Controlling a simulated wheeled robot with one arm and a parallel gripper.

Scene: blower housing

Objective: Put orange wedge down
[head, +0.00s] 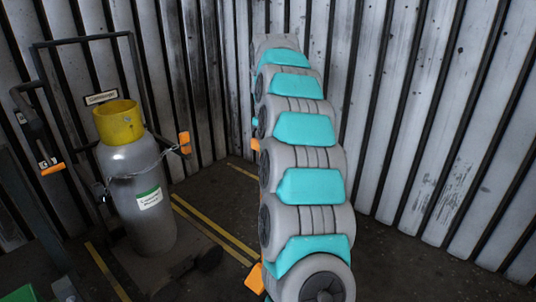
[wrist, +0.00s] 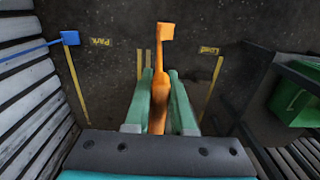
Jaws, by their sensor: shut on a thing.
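The orange wedge (wrist: 166,33) shows in the wrist view as a long, narrow orange piece with a square, flat end at the top of the picture. My gripper (wrist: 160,73) is shut on its narrow part, with a green finger on each side. The wedge points away from my wrist, over dark floor; I cannot tell whether it touches the floor. In the head view my grey and teal arm fills the middle and my gripper cannot be made out. An orange bit (head: 254,278) shows beside the arm's lower end; I cannot tell whether it is the wedge.
A grey gas cylinder (head: 143,195) with a yellow collar stands on a dark hand cart (head: 80,42) at left. Ribbed metal walls (head: 450,120) close the back and right. The wrist view shows a blue bar (wrist: 70,38), yellow floor markings (wrist: 208,50) and a green bin (wrist: 297,100).

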